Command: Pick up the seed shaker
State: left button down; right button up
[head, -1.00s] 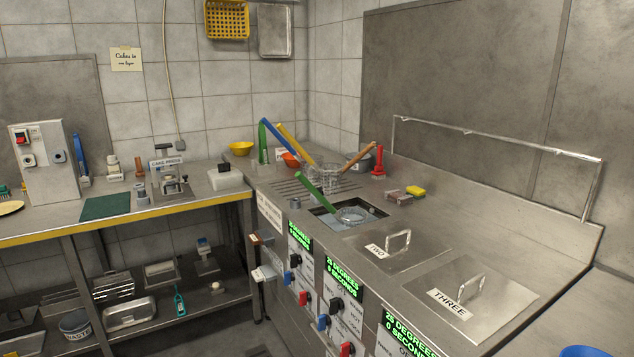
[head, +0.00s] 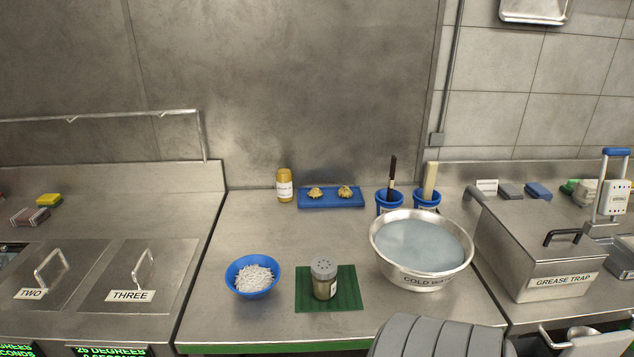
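The seed shaker (head: 324,279) stands upright on a green mat (head: 350,291) near the front of the steel counter. It is a clear jar with a grey perforated lid and a label on its side. Its contents look dark, but I cannot make them out. Neither of my grippers shows in the head view. A grey rounded part at the bottom edge, right of the mat, looks like part of my own body.
A blue bowl of white pieces (head: 255,277) stands left of the mat. A large metal bowl of water (head: 422,250) stands to its right. Behind are a yellow-capped jar (head: 284,186), a blue tray (head: 331,203) and blue utensil cups (head: 388,205). A grease trap (head: 535,250) is further right.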

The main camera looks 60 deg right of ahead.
aim_at(324, 268)
jog(key=z, duration=1.95)
